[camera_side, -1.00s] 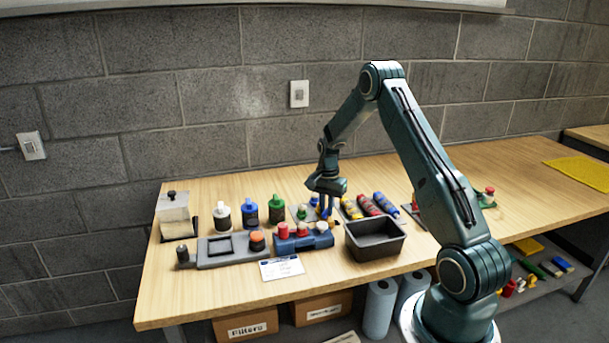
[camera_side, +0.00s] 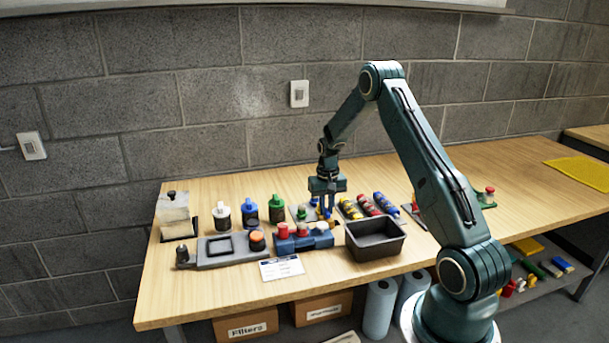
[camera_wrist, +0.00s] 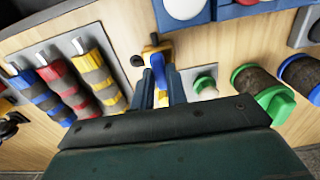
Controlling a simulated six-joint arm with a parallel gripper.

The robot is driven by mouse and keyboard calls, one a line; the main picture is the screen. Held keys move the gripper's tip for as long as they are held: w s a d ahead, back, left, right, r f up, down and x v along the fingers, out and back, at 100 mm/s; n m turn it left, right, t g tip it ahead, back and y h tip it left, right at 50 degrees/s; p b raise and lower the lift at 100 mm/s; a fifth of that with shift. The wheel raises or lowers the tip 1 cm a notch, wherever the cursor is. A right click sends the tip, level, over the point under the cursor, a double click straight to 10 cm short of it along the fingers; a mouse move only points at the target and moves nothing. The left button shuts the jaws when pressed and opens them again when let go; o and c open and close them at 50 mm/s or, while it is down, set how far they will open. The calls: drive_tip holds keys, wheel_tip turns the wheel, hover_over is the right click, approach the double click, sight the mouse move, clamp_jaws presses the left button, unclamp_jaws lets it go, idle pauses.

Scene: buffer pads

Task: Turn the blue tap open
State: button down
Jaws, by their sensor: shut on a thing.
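In the side view my gripper (camera_side: 326,211) points straight down behind the blue block with buttons, and the tap is mostly hidden there by the fingers.
Several striped cylinders (camera_wrist: 98,82) lie on a grey rack beside the tap. A black bin (camera_side: 375,238) and the blue block (camera_side: 304,239) stand in front.

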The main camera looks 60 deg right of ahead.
idle(0.4)
drive_tip(key=c, duration=1.4)
unclamp_jaws()
drive_tip(key=shift+r, duration=0.15)
wheel_tip(320, 180, up, 14)
drive_tip(key=shift+f, duration=0.2)
drive_tip(key=shift+r, duration=0.1)
